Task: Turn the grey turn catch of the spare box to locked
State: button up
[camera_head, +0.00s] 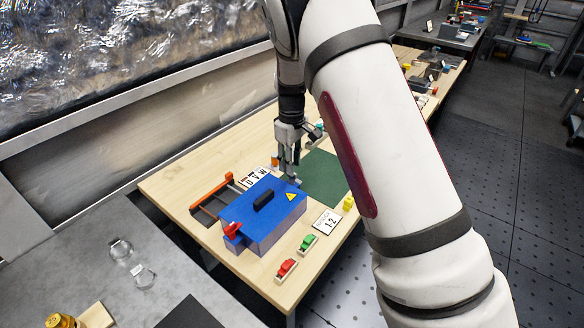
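A blue box (262,228) stands on the wooden table, with a black handle and a yellow warning triangle on its lid. It is the only closed box close to my gripper; I cannot read a label naming it the spare box. My gripper (290,176) points down at the far right edge of this box, its fingers close together. A small dark grey piece shows at the fingertips, but I cannot make out whether it is the grey turn catch, how it is turned, or whether the fingers touch it.
An orange-edged rack (211,194) stands left of the box, a green mat (322,176) behind right.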

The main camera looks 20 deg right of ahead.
aim_at(294, 180)
jog(key=shift+f, duration=1.35)
jog(key=shift+c, duration=0.3)
grip_shut()
